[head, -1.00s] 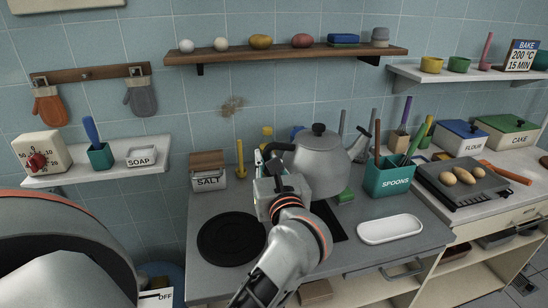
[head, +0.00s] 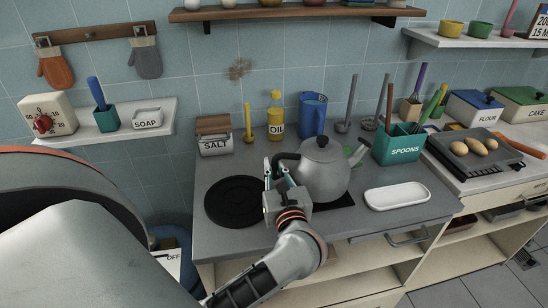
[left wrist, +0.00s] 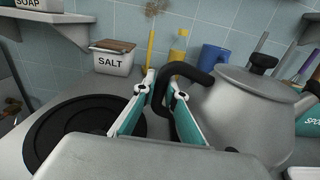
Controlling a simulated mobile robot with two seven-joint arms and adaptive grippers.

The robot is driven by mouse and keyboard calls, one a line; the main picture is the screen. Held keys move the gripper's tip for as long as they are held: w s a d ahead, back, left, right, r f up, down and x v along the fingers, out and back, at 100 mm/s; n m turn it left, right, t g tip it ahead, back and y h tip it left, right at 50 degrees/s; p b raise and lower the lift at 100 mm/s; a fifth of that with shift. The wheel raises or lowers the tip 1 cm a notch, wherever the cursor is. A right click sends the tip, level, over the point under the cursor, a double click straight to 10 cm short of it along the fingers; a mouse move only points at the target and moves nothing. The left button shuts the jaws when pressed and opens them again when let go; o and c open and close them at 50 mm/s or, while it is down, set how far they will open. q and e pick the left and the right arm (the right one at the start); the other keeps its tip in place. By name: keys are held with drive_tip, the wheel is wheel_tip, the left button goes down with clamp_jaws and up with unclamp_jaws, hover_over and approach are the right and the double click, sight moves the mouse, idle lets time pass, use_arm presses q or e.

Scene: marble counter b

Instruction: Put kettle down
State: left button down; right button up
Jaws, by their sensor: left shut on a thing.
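The grey kettle (head: 326,172) with a black lid knob and black handle stands upright over the dark square plate (head: 345,200) on the counter. Its base is at or just above the plate; I cannot tell if it touches. The kettle shows at the right of the left wrist view (left wrist: 245,115). My left gripper (head: 277,172) is at the kettle's left side, shut on its black handle (left wrist: 185,70), which runs between the fingers in the left wrist view. The kettle hides most of the square plate. My right gripper is not in view.
A round black plate (head: 236,202) lies left of the kettle. Behind stand a salt box (head: 215,143), an oil bottle (head: 276,118) and a blue jug (head: 312,112). A teal spoons holder (head: 400,148) and a white tray (head: 397,195) are to the right.

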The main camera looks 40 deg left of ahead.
use_arm(q)
drive_tip(key=shift+f, duration=0.55)
drive_tip(key=c, duration=2.1)
unclamp_jaws()
drive_tip(key=shift+f, duration=0.1)
